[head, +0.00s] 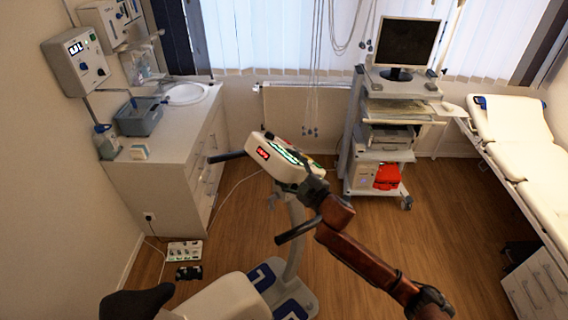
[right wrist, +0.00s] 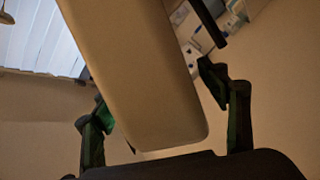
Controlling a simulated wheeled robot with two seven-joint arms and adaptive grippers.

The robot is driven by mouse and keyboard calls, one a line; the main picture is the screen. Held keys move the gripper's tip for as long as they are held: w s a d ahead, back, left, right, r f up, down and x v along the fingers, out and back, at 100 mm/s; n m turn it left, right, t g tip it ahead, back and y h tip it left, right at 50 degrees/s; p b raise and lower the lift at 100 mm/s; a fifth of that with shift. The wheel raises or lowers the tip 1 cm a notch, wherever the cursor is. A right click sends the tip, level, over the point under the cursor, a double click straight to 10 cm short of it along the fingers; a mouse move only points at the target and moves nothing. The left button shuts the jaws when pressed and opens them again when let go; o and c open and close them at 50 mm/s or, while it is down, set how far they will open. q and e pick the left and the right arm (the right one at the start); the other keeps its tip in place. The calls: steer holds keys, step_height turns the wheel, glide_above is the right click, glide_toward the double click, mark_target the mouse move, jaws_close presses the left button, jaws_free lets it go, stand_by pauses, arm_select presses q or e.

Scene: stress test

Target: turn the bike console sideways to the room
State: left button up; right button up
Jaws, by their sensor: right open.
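The bike console (head: 277,158) is a white box with a red display and green-lit strips, on top of the exercise bike's post (head: 296,235). Black handlebars stick out on its left (head: 226,156) and toward the front right (head: 298,230). My right gripper (head: 312,186) is at the console's right end. In the right wrist view the pale console body (right wrist: 140,75) lies between the two spread fingers of the right gripper (right wrist: 158,98). The fingers look apart from its sides; any contact is hard to tell. My left gripper is not in view.
The bike's seat (head: 138,302) and base (head: 268,280) are below. A counter with a sink (head: 186,93) stands left, a monitor cart (head: 385,140) behind right, and a couch (head: 515,125) far right. Wooden floor (head: 425,225) is clear between bike and couch.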

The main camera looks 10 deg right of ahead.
steer(key=shift+w+a, duration=0.1)
steer(key=shift+w, duration=0.15)
steer(key=shift+c, duration=0.4)
steer(key=shift+a, duration=0.1)
steer(key=c, duration=1.6)
